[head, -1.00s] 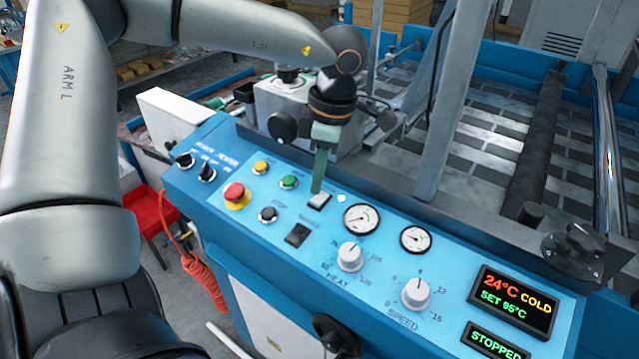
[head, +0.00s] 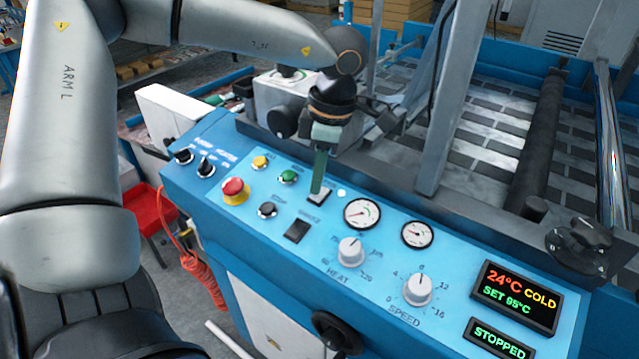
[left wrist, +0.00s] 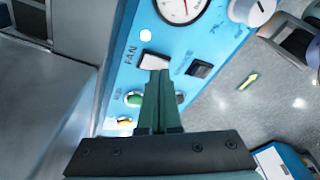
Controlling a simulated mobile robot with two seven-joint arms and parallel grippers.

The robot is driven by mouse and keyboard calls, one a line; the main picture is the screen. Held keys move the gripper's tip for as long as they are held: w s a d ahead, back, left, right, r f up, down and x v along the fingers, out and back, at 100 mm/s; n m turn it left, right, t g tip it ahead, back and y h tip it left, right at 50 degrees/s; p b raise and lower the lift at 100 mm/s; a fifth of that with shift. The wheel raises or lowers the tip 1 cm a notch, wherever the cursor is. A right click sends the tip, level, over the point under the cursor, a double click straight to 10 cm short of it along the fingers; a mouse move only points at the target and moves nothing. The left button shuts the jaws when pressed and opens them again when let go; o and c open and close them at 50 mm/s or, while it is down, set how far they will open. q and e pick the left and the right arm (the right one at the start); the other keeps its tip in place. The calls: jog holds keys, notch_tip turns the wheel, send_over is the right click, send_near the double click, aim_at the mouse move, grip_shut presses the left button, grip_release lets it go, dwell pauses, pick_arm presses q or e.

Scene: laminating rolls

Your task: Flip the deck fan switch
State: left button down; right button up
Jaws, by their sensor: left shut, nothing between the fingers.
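The deck fan switch (head: 321,196) is a small pale rocker on the blue control panel, beside a white lamp (head: 341,193). In the left wrist view the rocker (left wrist: 154,62) sits next to the label FAN. My left gripper (head: 317,191) is shut and empty, with its green fingers pointing down at the rocker. In the left wrist view its fingertips (left wrist: 159,74) overlap the rocker's near edge. They look to be at or touching it; contact is hard to tell. The fingers hide part of the rocker. My right gripper is not in view.
Near the switch are a green button (head: 288,177), a yellow button (head: 260,162), a red stop button (head: 234,190) and a black rocker (head: 297,230). Two gauges (head: 362,213) and the heat knob (head: 350,251) lie to the right. The display (head: 515,298) reads 24°C COLD.

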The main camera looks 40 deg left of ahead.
pick_arm(q)
jog(key=shift+f+b, duration=0.5)
jog(key=shift+f, duration=0.05)
jog(key=shift+r, duration=0.2)
jog(key=shift+r+p, duration=2.3)
jog(key=shift+r, duration=1.1)
